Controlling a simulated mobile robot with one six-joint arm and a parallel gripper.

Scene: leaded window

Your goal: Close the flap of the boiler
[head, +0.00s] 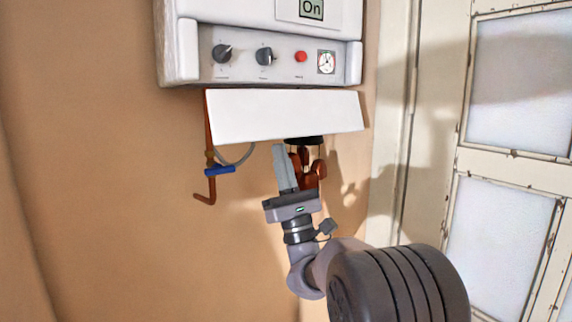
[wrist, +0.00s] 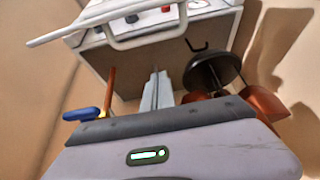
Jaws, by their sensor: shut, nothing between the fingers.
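The boiler (head: 255,10) hangs on the wall, white, with a grey control panel (head: 275,58). Its flap (head: 285,115) is a wide white plate that stands open below the panel, leaving the knobs uncovered. In the wrist view the flap (wrist: 100,24) shows nearly edge-on at the top left. My gripper (head: 278,147) is shut and empty, pointing up, with its tips just under the flap's lower edge in the head view. In the wrist view the gripper's closed fingers (wrist: 157,75) point toward the boiler's underside. I cannot tell whether they touch anything.
A copper pipe with a blue valve handle (head: 220,170) hangs left of my gripper. Copper fittings (head: 310,165) and a black disc (wrist: 211,72) are close on its right. A paned window or door (head: 515,150) stands at the right. The wall below left is clear.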

